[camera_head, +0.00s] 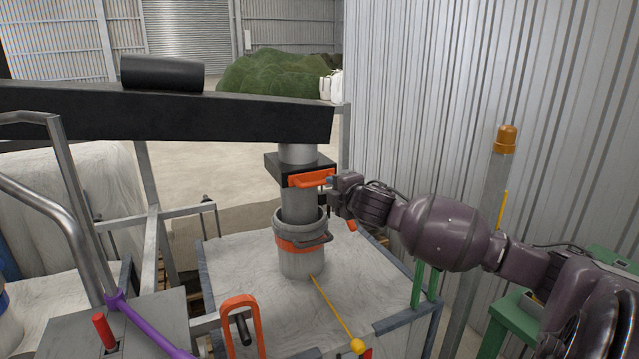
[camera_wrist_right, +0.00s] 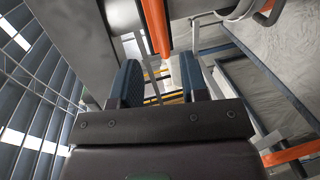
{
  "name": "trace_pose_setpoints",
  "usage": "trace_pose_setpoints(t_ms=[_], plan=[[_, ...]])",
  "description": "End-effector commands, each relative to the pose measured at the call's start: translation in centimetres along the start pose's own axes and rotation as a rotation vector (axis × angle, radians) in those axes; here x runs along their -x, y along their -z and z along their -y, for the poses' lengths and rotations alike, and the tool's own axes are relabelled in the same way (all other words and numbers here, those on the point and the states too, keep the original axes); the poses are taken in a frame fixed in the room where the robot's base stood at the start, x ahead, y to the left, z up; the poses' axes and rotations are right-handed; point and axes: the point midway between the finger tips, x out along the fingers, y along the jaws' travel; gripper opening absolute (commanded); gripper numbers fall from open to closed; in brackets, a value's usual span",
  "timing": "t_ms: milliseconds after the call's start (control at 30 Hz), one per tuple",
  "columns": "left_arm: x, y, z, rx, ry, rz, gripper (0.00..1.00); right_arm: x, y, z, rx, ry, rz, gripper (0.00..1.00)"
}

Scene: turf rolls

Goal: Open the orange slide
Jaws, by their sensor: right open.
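The orange slide (camera_head: 312,179) shows as an orange handle on the front of a black block (camera_head: 285,168) around the grey vertical pipe. My right gripper (camera_head: 338,186) is beside the handle's right end, reaching in from the right. In the right wrist view the gripper (camera_wrist_right: 161,78) is open, with two dark ribbed fingers apart. The orange handle (camera_wrist_right: 156,27) runs lengthwise ahead, in line with the gap between them. Nothing is visibly gripped. Whether a fingertip touches the handle I cannot tell. My left gripper is not in view.
Below, a clamp ring with an orange band (camera_head: 297,245) joins the pipe to a white bulk bag (camera_head: 250,262) in a metal frame. A corrugated wall (camera_head: 430,80) rises behind my right arm. An orange loop handle (camera_head: 241,305) and a purple bar (camera_head: 145,325) stand in front.

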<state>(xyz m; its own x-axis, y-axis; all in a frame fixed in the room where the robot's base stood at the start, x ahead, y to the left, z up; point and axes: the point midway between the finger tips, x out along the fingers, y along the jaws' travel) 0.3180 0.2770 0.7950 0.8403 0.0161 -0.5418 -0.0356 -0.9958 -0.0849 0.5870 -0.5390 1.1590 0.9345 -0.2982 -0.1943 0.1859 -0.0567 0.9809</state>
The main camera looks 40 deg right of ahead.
Motion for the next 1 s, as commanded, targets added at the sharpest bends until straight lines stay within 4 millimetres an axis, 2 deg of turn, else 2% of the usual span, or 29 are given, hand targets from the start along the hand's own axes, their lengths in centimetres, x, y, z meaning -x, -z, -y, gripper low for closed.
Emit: trace_pose_setpoints(t_ms=[400, 600, 800, 1000], plan=[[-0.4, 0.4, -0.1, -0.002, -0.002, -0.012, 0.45, -6.1, 0.1, 0.1, -0.004, 0.000, -0.001, 0.41], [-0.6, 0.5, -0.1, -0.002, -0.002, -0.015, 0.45, -8.3, 0.1, 0.1, -0.004, 0.001, 0.000, 0.41], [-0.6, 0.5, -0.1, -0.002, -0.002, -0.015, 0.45, -9.2, 0.1, 0.1, -0.002, 0.001, -0.002, 0.41], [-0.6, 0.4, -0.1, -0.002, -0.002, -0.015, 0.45, -9.4, 0.1, 0.1, -0.002, 0.001, -0.002, 0.41]])
